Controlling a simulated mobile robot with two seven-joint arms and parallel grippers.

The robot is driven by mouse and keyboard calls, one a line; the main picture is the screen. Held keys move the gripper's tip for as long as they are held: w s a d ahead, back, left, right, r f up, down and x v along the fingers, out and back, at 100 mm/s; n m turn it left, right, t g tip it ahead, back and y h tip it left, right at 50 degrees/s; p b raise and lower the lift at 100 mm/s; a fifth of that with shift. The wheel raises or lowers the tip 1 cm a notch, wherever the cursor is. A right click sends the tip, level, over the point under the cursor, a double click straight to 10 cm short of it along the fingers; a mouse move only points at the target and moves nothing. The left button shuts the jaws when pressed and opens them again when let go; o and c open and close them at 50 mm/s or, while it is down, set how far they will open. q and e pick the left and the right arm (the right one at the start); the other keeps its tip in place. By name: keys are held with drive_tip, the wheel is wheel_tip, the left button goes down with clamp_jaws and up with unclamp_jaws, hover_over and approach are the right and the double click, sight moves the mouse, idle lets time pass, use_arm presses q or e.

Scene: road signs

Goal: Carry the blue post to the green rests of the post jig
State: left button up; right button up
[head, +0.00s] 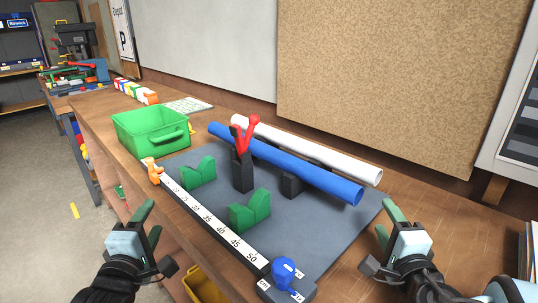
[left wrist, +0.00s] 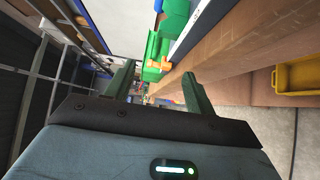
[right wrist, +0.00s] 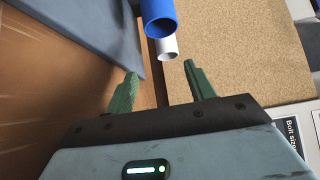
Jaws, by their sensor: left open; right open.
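The blue post (head: 290,164) is a long tube at the back of the grey jig board, lying beside a white tube (head: 310,150). Its open end shows in the right wrist view (right wrist: 158,18). The two green rests (head: 199,173) (head: 250,211) of the post jig (head: 345,217) are empty, in front of the post. My left gripper (head: 146,224) is open and empty, off the front left of the table. My right gripper (head: 392,226) is open and empty, near the board's right edge, apart from the post's near end.
A red-handled clamp (head: 243,168) stands between the rests and the post. A ruler strip (head: 213,221) runs along the board's front, with a blue knob (head: 284,270) at its near end. A green bin (head: 150,130) stands at the left. A yellow bin (head: 205,287) is below the table edge.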

sight(356, 202)
use_arm(q)
drive_tip(key=w, duration=0.9)
drive_tip(key=shift+w, duration=0.15)
use_arm(e)
drive_tip(key=w, duration=0.9)
drive_tip(key=shift+w, duration=0.15)
use_arm(q)
drive_tip(key=shift+d, duration=0.8)
use_arm(e)
drive_tip(key=shift+a, duration=0.75)
use_arm(q)
drive_tip(key=shift+d, duration=1.5)
use_arm(e)
drive_tip(key=shift+a+f, duration=0.1)
drive_tip(key=shift+a, duration=1.4)
use_arm(q)
drive_tip(key=shift+r, duration=0.1)
